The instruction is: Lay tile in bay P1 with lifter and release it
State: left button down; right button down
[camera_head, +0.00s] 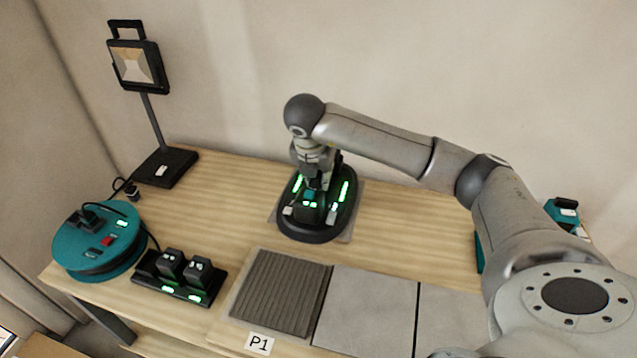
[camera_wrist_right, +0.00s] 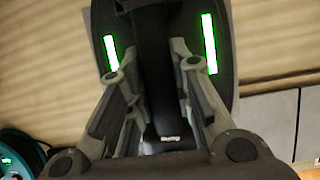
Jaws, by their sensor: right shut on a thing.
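The lifter (camera_head: 322,228) is a black oval device with two green light strips and a handle on top. My right gripper (camera_head: 315,178) is above it and shut on its dark handle. In the right wrist view the fingers (camera_wrist_right: 149,66) close on either side of the handle, with the lifter's body (camera_wrist_right: 222,20) below. A grey tile (camera_head: 357,198) shows around the lifter's edge; I cannot tell whether it touches the table. Bay P1 (camera_head: 281,290) is a ridged grey-brown bed nearer the front, behind a white P1 label (camera_head: 259,343). My left gripper is not in view.
Pale tiles (camera_head: 367,312) lie right of the bay. A charger with two black batteries (camera_head: 180,279) and a teal cable reel (camera_head: 99,240) stand at left. A work lamp (camera_head: 138,68) stands at back left. A teal item (camera_head: 562,213) is partly hidden behind my right arm.

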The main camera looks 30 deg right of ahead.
aim_at(321, 194)
jog(key=s+a+r, duration=0.1)
jog(key=s, duration=0.1)
jog(key=s+a+r+b, duration=0.1)
jog(key=s, duration=0.1)
jog(key=s+a+r, duration=0.1)
jog(key=s+a, duration=0.1)
jog(key=shift+r+b, duration=0.15)
jog(key=shift+b, duration=0.15)
jog(key=shift+s+a+r, duration=0.25)
jog(key=shift+s+r, duration=0.05)
jog(key=shift+s, duration=0.05)
notch_tip(321, 194, up, 7)
jog(key=p, duration=0.6)
jog(key=shift+f, duration=0.2)
